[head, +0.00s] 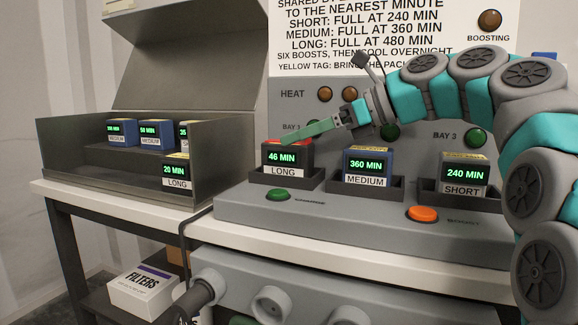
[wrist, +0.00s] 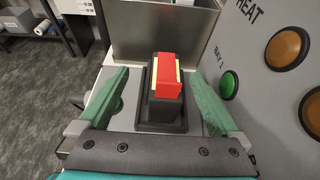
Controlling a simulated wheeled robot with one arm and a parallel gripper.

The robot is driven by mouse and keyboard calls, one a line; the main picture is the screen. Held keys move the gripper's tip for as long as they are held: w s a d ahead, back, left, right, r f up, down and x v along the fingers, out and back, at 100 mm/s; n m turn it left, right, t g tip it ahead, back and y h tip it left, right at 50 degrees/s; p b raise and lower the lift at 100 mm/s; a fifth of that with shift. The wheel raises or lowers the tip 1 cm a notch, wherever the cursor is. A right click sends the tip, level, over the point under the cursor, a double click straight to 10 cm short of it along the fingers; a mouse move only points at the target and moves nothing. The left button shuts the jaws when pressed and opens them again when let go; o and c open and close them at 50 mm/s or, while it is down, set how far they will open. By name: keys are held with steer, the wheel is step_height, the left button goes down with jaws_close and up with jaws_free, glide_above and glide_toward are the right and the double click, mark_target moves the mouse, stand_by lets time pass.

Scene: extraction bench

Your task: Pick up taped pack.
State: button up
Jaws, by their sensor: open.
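A dark pack with a red top and pale yellow strips along it (wrist: 166,85) stands upright in a dark holder in the wrist view, between my gripper's fingers. In the head view this pack (head: 287,156) reads 46 MIN and LONG, in the left bay. My gripper (wrist: 158,77) is open and empty, one green finger on each side of the pack with gaps. In the head view my gripper (head: 310,132) is just above the pack, a finger passing over its top.
A grey metal bin (head: 90,185) at left holds several packs, including 20 MIN LONG (head: 176,171). Behind the bays is an upright panel with lamps (head: 325,94). Green (head: 278,195) and orange (head: 422,214) buttons sit in front. A FILTERS box (head: 143,290) is below.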

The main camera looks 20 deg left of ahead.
steer(key=x, duration=0.2)
steer(key=b+x, duration=0.1)
steer(key=x, duration=0.3)
steer(key=shift+w+d+f+b, duration=0.15)
steer(key=shift+w+f+b, duration=0.1)
steer(key=shift+w+b, duration=0.1)
steer(key=shift+r, duration=0.1)
jaws_close()
stand_by(0.5)
